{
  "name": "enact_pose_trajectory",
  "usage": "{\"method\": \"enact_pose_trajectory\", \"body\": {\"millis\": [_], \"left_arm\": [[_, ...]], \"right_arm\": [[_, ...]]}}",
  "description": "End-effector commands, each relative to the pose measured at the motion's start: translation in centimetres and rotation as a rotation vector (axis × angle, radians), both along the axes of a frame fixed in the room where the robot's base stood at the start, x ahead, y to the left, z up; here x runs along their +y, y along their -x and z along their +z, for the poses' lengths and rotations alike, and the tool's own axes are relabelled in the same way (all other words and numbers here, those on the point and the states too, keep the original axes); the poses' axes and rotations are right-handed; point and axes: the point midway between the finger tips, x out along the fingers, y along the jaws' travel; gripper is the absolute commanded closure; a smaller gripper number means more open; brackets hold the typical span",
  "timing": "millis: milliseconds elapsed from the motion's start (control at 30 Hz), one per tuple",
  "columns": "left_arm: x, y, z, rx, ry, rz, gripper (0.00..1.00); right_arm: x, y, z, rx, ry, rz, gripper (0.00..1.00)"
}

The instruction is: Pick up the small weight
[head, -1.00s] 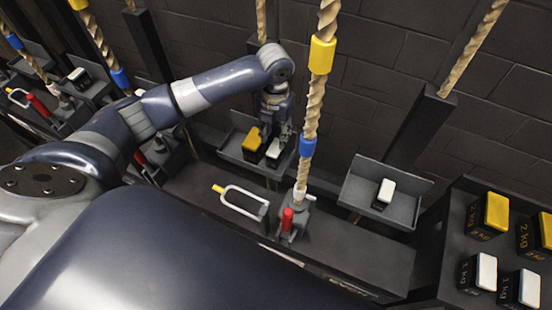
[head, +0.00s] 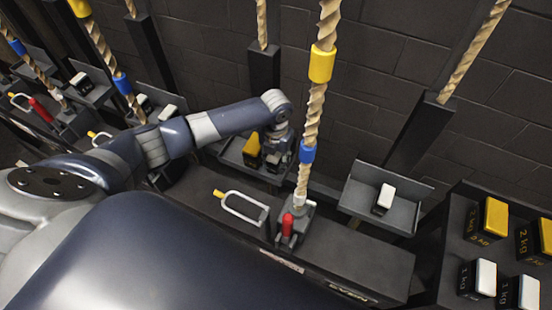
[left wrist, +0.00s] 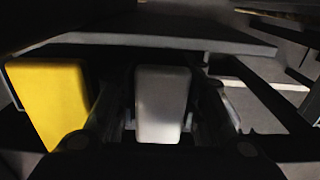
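The small weight, a block with a white top (left wrist: 163,103), is between the two fingers of my left gripper (left wrist: 160,115) in the left wrist view. Dark gaps show between the white top and the fingers, so the gripper looks open around it. In the head view my left gripper (head: 278,152) points down into a grey tray (head: 232,158) and hides the small weight. A larger yellow-topped weight (head: 252,146) stands beside it in the same tray; it also shows left of the fingers in the left wrist view (left wrist: 48,95). My right gripper is not in view.
A rope (head: 312,110) with yellow and blue bands hangs just right of the gripper. Another tray (head: 350,192) with a white-topped weight (head: 385,197) is at right. Several yellow and white weights stand on a dark stand (head: 455,220). A red-handled lever (head: 287,225) is in front.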

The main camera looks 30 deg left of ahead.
Motion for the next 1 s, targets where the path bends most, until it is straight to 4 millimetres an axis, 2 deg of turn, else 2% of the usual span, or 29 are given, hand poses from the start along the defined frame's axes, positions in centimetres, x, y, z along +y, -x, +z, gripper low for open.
{"method": "enact_pose_trajectory", "body": {"millis": [67,200,233,733,867,1000], "left_arm": [[0.0,0.0,0.0,0.000,0.000,0.000,0.65],[0.0,0.0,0.0,0.000,0.000,0.000,0.97],[0.0,0.0,0.0,0.000,0.000,0.000,1.00],[0.0,-0.2,0.7,-0.005,0.001,0.001,1.00],[0.0,-0.3,1.7,-0.008,0.002,0.001,1.00],[0.0,-0.3,3.6,-0.008,0.002,0.000,1.00]], "right_arm": [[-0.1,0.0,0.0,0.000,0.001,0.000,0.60],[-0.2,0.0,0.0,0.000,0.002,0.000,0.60],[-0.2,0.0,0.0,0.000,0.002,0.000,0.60],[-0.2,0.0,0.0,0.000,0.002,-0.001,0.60],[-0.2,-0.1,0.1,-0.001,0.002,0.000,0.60],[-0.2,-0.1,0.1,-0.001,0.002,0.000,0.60]]}}
